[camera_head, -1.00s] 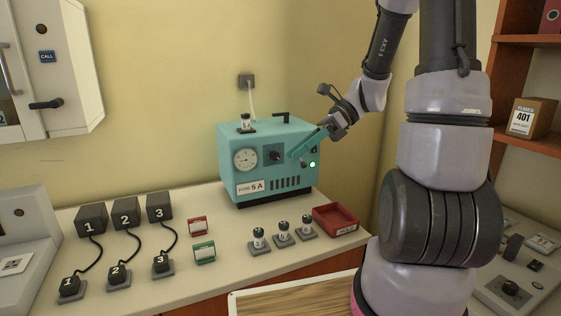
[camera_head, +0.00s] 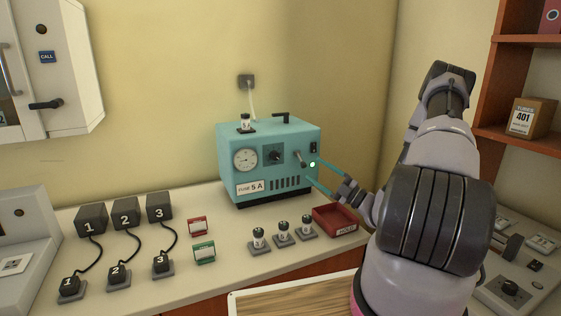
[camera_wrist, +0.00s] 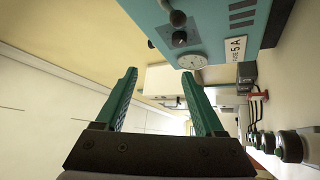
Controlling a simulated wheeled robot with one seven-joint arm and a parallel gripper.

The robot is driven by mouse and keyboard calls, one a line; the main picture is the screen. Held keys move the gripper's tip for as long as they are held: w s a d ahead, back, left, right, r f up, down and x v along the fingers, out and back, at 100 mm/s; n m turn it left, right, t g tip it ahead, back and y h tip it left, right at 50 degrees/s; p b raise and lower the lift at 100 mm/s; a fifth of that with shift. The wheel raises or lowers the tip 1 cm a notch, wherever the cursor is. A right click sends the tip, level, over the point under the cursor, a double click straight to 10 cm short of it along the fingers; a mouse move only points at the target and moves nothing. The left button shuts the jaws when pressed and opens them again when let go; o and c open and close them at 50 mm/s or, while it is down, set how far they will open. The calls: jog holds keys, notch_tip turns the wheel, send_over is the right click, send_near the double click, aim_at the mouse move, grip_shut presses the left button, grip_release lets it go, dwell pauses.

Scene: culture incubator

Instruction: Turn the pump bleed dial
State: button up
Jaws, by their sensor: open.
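The teal pump box (camera_head: 228,140) stands on the counter against the wall. I see no readable label on the dial. My gripper (camera_head: 315,170) is open and empty, with teal fingers in front of the pump's lower right side. In the wrist view, the fingers (camera_wrist: 159,74) are spread with nothing between them; the dial (camera_wrist: 180,38) and lever (camera_wrist: 178,18) lie beyond the fingertips.
A red tray (camera_head: 334,219) lies below my gripper. Several small fuses (camera_head: 283,230) stand in sockets left of it. Black boxes numbered 1 to 3 (camera_head: 125,213) have cords to plugs at the left. Red (camera_head: 197,226) and green (camera_head: 204,253) card holders stand between.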

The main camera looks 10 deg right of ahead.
aim_at(277, 157)
jog(key=w+a, duration=0.9)
jog(key=shift+w+a+r, duration=0.2)
jog(key=shift+a+r, duration=0.15)
jog(key=shift+r, duration=0.05)
jog(key=shift+w+a+r, duration=0.2)
jog(key=shift+w+a, duration=0.15)
grip_shut()
